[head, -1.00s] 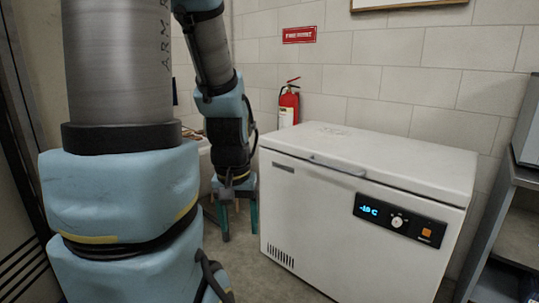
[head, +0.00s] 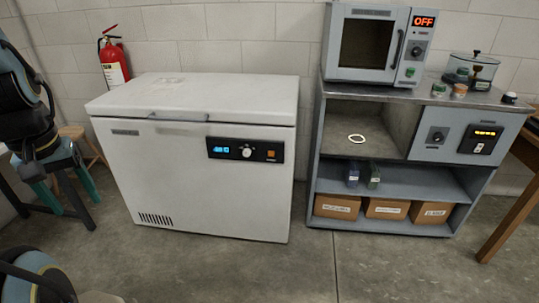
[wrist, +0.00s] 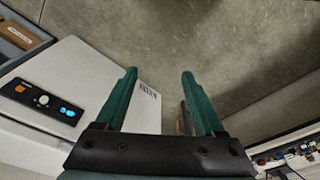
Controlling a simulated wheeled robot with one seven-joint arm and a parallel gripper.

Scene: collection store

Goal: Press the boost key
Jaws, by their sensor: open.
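A white chest freezer (head: 190,185) stands against the wall in the head view. Its black control panel (head: 228,155) carries a lit blue display (head: 221,150), a white knob (head: 247,152) and a square orange key (head: 271,153). The lettering by the orange key is too small to read, so I cannot tell if it is the boost key. The wrist view also shows the orange key (wrist: 20,88) at far left. My gripper (wrist: 159,72) is open and empty, its teal fingers pointing over the floor. In the head view it hangs left of the freezer, apart from the panel.
A grey shelf unit (head: 390,178) stands right of the freezer, with an oven (head: 366,45) reading OFF on top. A fire extinguisher (head: 113,60) hangs behind the freezer's left end. A wooden stool (head: 72,132) stands behind my gripper.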

